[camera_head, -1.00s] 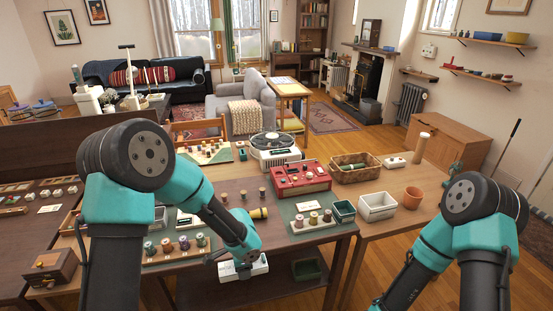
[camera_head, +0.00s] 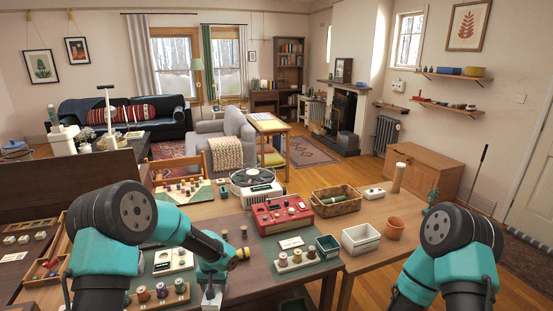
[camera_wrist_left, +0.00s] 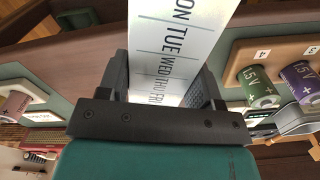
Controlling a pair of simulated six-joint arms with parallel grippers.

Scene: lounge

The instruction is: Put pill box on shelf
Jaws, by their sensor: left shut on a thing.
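The pill box (camera_wrist_left: 178,50) is a white strip with printed weekday names, seen close up in the left wrist view. My left gripper (camera_wrist_left: 165,85) is shut on it, with a dark finger along each side. In the head view my left gripper (camera_head: 211,284) is low at the front of the table, and the pale pill box (camera_head: 211,298) hangs below it, partly cut off by the bottom edge. Wall shelves, an upper shelf (camera_head: 440,75) and a lower shelf (camera_head: 436,104), hang far off at the right. My right gripper is below the picture.
Battery-like cylinders (camera_wrist_left: 258,87) sit in a tray beside the left gripper.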

